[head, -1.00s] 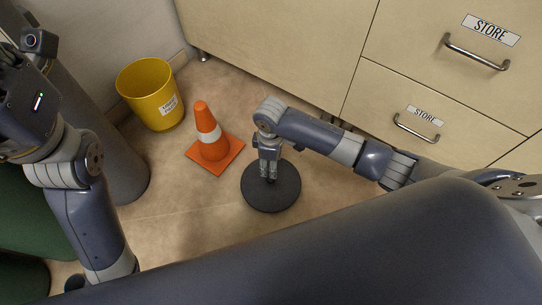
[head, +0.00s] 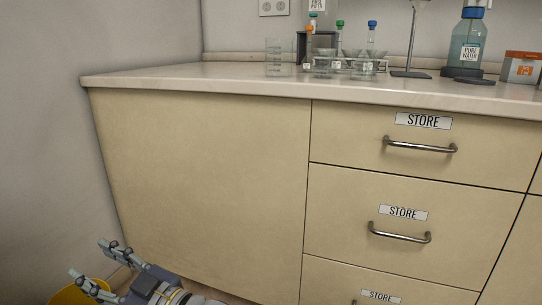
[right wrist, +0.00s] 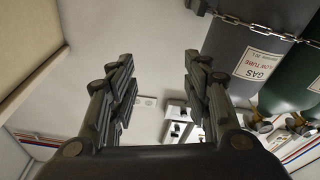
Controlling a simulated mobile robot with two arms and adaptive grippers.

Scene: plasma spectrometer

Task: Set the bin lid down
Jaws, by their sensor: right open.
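The bin lid is in neither current view. My right gripper (head: 90,258) is at the lower left of the head view, in front of the cabinet, its two fingers spread with nothing between them. The right wrist view also shows the open fingers (right wrist: 157,62), empty, facing up toward the wall and ceiling area. A yellow bin (head: 66,295) is only partly visible at the bottom left of the head view, close to the gripper. Its top is mostly cut off or hidden. My left gripper is out of view.
A cabinet with drawers (head: 403,212) stands ahead, topped by a pale counter (head: 190,80) bearing glassware and a pure water bottle (head: 466,45). In the right wrist view, a grey gas cylinder (right wrist: 240,50) and a green one (right wrist: 288,85) stand at right behind a chain (right wrist: 265,28).

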